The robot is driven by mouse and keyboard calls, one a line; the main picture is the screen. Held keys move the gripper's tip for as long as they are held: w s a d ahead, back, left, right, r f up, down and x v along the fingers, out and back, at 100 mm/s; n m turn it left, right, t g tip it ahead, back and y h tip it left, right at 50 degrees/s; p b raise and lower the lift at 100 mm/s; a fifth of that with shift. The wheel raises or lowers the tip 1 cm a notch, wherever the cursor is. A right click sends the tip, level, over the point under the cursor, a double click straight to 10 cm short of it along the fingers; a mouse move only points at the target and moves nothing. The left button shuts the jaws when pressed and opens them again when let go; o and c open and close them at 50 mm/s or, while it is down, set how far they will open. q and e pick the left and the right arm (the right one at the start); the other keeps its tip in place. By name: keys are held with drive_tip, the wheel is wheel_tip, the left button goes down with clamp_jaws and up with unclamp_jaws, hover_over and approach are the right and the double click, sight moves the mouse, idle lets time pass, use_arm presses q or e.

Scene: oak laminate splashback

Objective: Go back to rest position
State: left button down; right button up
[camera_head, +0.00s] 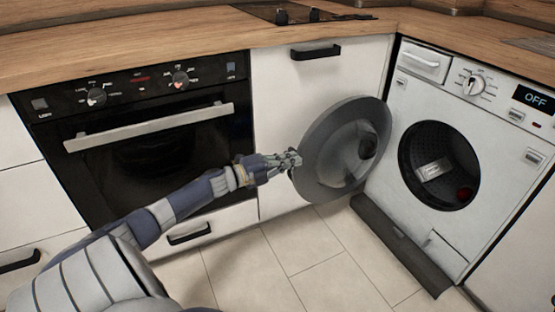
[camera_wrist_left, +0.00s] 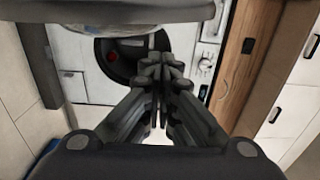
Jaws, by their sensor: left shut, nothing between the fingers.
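My left gripper (camera_head: 290,160) is shut and empty. In the head view it is at the left rim of the open washing machine door (camera_head: 318,181); I cannot tell whether it touches the rim. In the left wrist view the closed fingers (camera_wrist_left: 158,72) point towards the washing machine (camera_wrist_left: 75,75), with the door's edge (camera_wrist_left: 150,22) across the top. The washing machine (camera_head: 418,218) stands at the right with its drum open, a red item (camera_head: 464,193) inside and its display reading OFF. My right gripper is not in view.
A black oven (camera_head: 150,190) with a silver handle stands left of a white cabinet (camera_head: 275,90). A wooden counter (camera_head: 180,45) runs above. A dark plinth panel (camera_head: 400,250) lies along the washing machine's base. The tiled floor (camera_head: 300,260) in front is clear.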

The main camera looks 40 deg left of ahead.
use_arm(q)
drive_tip(key=shift+a+r+p+v, duration=0.1)
drive_tip(key=shift+a+p+v, duration=0.1)
drive_tip(key=shift+v, duration=0.8)
drive_tip(key=shift+a+r+p+v, duration=0.1)
drive_tip(key=shift+a+p+v, duration=0.1)
drive_tip(key=shift+v, duration=0.8)
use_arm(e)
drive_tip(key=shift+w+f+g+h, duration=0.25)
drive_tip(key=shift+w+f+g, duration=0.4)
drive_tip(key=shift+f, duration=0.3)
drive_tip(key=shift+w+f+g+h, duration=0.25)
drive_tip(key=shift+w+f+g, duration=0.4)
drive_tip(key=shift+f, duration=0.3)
